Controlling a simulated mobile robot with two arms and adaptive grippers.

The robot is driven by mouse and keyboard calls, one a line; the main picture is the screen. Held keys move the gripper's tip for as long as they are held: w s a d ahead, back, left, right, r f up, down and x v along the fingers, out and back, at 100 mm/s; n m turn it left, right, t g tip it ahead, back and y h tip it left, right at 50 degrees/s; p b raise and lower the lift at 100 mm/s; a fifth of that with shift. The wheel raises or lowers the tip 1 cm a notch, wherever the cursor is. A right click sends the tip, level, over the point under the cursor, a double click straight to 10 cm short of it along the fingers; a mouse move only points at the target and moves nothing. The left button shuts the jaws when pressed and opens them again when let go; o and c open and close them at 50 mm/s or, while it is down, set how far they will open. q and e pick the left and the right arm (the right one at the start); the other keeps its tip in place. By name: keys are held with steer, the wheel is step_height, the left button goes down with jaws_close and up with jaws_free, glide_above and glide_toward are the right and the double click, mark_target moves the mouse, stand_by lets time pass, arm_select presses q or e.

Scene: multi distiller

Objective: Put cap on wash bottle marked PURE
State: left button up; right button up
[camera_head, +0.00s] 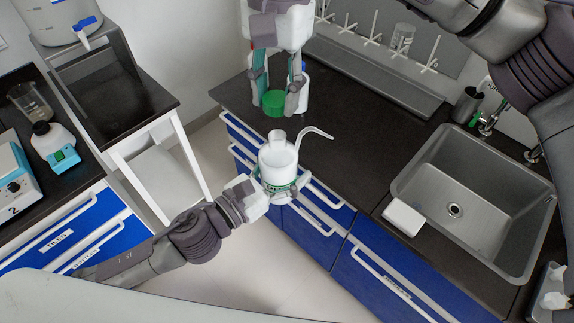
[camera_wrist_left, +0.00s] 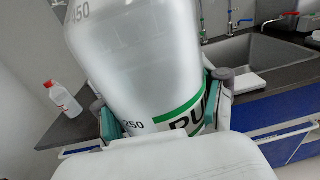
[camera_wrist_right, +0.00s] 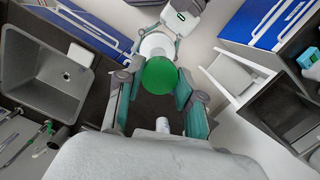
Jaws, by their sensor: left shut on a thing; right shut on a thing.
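The white wash bottle (camera_head: 278,164) is held upright by my left gripper (camera_head: 277,188), out in front of the counter edge. Its bent spout tube points right, and its neck is uncapped. In the left wrist view the bottle (camera_wrist_left: 140,60) fills the space between the fingers, and part of the PURE label (camera_wrist_left: 190,115) shows. My right gripper (camera_head: 274,103) points down, shut on the green cap (camera_head: 273,104), behind and above the bottle neck, apart from it. In the right wrist view the green cap (camera_wrist_right: 158,76) sits at the fingertips, partly covering the white bottle beyond.

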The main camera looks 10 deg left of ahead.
mark_target(275, 136)
steer(key=shift+f, duration=0.1)
steer(key=shift+f, duration=1.9)
steer(key=shift+f, duration=0.85)
steer(key=shift+f, duration=0.6)
steer(key=m, duration=0.6)
steer(key=shift+m+t+y, duration=0.3)
steer(key=shift+y, duration=0.1)
steer(key=m, duration=0.4)
steer(key=shift+r, duration=0.1)
steer(key=m, duration=0.2)
steer(key=shift+m+t, duration=0.3)
